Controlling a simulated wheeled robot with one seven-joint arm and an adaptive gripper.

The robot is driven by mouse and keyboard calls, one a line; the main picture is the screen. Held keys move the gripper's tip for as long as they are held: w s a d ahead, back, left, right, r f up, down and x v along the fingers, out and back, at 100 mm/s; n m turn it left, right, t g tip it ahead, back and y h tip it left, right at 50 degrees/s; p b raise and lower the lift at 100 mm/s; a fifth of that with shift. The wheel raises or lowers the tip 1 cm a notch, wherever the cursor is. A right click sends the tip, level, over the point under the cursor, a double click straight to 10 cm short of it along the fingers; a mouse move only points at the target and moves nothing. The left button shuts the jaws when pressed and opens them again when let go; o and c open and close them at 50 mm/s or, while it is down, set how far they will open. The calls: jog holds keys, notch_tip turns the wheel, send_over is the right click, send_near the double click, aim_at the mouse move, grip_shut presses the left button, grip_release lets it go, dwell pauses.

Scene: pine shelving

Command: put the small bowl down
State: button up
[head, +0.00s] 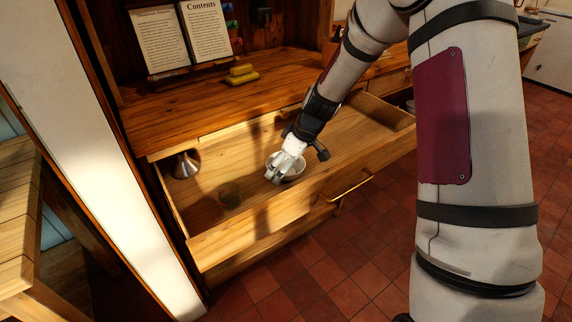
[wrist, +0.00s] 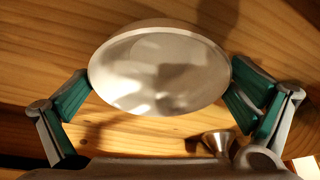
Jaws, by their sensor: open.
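The small bowl (head: 293,177) is white and sits inside the open wooden drawer, near its middle. My gripper (head: 278,168) is right at the bowl from above and hides part of it. In the wrist view the bowl (wrist: 160,72) is a smooth pale round shape between the two green-padded fingers of my gripper (wrist: 161,88). The fingers are spread open, one on each side of the bowl, close to its rim. I cannot tell whether they touch it. The bowl looks about level over the drawer's wooden floor.
A metal funnel (head: 186,166) stands in the drawer's left back corner; it also shows in the wrist view (wrist: 216,144). The drawer front (head: 275,222) has a brass handle (head: 346,187). The drawer floor right of the bowl looks clear.

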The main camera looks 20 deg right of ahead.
jog(key=p+v, duration=0.2)
jog(key=v, duration=0.9)
jog(key=s+a+r+m, duration=0.1)
jog(key=s+a+r, duration=0.2)
jog(key=s+r, duration=0.6)
jog(key=s+r+m+g+h, duration=0.1)
jog(key=s+r+m, duration=0.1)
jog(key=s, duration=1.2)
jog(key=s+r+m+h, duration=0.1)
jog(key=s+m, duration=0.4)
jog(key=s, duration=1)
jog(key=shift+s+r+g+h, duration=0.25)
jog(key=shift+r+g+h, duration=0.15)
jog(key=shift+r, duration=0.35)
jog(key=shift+d, duration=0.15)
notch_tip(320, 180, up, 13)
jog(key=t+p, duration=0.2)
jog(key=p, duration=0.9)
jog(key=shift+d+r+t+p, duration=0.2)
jog(key=shift+t+p, duration=0.1)
jog(key=shift+p, duration=0.1)
